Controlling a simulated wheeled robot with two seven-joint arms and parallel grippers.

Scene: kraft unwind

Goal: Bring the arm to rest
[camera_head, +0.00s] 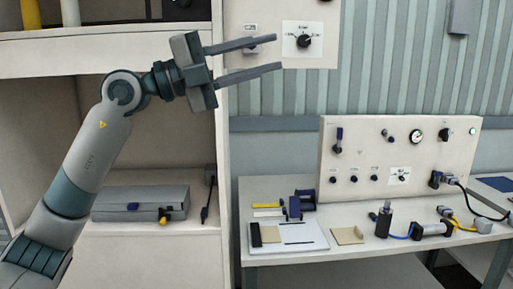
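My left arm (92,150) comes in from the lower left and rises in front of the shelf unit. My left gripper (278,54) is open and empty. Its two fingers are spread apart and point right. In the picture they overlap the cream wall panel with a rotary knob (304,41); I cannot tell whether they touch it. My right arm and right gripper are not in view.
A shelf unit (150,43) stands at left with a grey case (140,203) inside. A workbench (350,252) at right holds a control panel (345,165) with a gauge (416,136), a white board (290,240), a dark cylinder (384,222) and several small parts.

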